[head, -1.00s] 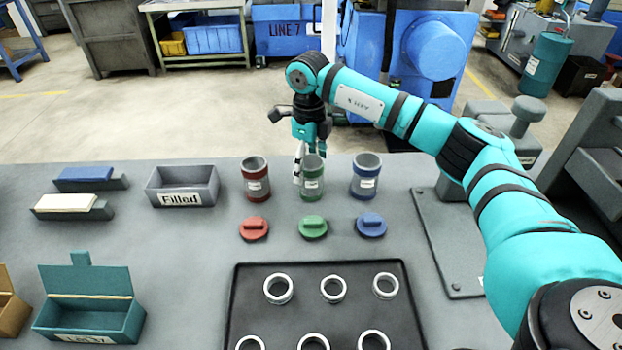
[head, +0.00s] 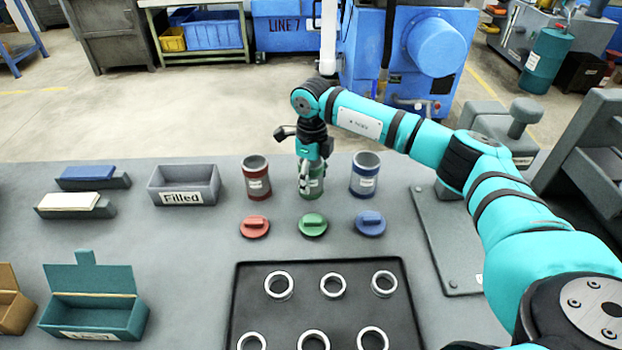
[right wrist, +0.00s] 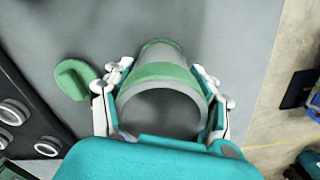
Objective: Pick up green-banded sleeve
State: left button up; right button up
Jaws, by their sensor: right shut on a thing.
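The green-banded sleeve (head: 312,187) stands upright on the table between the red-banded sleeve (head: 257,178) and the blue-banded sleeve (head: 365,176). My right gripper (head: 305,180) is over it from above and partly hides it. In the right wrist view, the right gripper's (right wrist: 160,108) fingers sit on both sides of the green-banded sleeve (right wrist: 162,72) and are shut on its rim area. The sleeve's open top faces the wrist camera. My left gripper is not in view.
Red (head: 255,226), green (head: 313,225) and blue (head: 370,223) lids lie in front of the sleeves. A black tray (head: 240,300) with several metal rings is nearer. A grey "Filled" box (head: 183,198) stands left; a grey plate (head: 450,245) lies right.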

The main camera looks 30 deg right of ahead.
jog(key=shift+c, duration=1.1)
